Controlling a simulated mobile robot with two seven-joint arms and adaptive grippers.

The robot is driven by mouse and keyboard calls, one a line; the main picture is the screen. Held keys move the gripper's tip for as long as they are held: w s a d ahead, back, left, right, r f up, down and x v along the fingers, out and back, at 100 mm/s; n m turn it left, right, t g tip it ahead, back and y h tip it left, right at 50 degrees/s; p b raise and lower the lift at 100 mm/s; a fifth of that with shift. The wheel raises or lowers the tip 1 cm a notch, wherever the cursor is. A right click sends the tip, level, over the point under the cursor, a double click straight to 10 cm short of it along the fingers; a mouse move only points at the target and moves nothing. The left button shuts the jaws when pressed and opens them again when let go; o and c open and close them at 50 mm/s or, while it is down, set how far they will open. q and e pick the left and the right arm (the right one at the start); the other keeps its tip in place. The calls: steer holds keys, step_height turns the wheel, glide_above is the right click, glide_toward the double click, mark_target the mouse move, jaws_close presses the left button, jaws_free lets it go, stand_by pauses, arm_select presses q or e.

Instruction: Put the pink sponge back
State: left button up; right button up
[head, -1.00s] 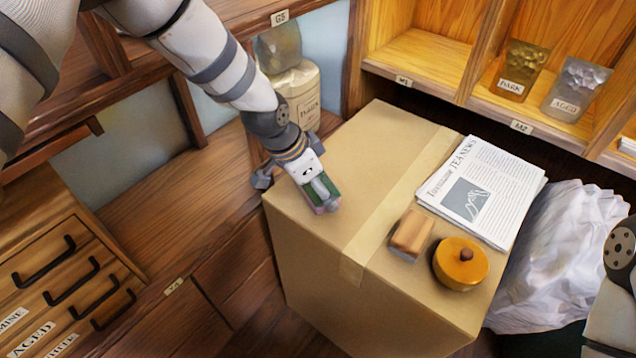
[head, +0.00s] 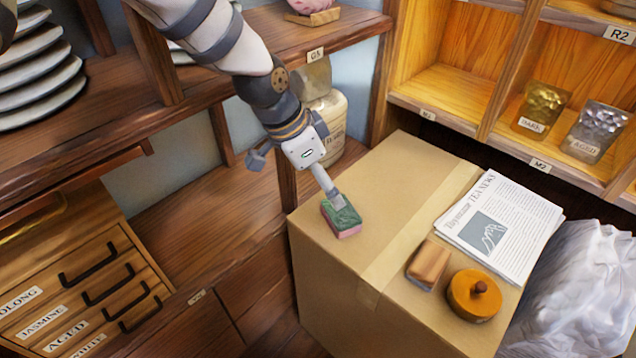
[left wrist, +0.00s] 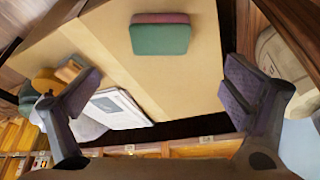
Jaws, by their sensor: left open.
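The sponge (head: 342,217) has a green upper layer and a pink lower one. My right gripper is out of view.
A crumpled white bag (head: 575,290) stands at right. Shelves (head: 440,95) rise behind; labelled drawers (head: 85,290) are at left.

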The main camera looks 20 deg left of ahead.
arm_select(q)
steer(key=s+f+n+g, duration=0.2)
steer(key=s+f+n, duration=0.1)
steer(key=s+f, duration=0.95)
steer(key=s+a+f+n+g+y, duration=0.15)
steer(key=s+f, duration=0.25)
steer(key=s, duration=0.5)
steer(key=s+f+n+g, duration=0.2)
steer(key=s+f, duration=0.2)
steer(key=s, duration=0.4)
steer(key=s+a+r+n+y+p, duration=0.1)
steer(key=s+a+n, duration=0.1)
steer(key=s, duration=0.9)
steer(key=shift+s+a+r, duration=0.15)
steer(key=shift+a+r, duration=0.1)
steer(key=shift+a, duration=0.35)
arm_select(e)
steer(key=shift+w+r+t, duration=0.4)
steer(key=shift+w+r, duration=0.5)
arm_select(q)
steer(key=shift+n+y, duration=0.25)
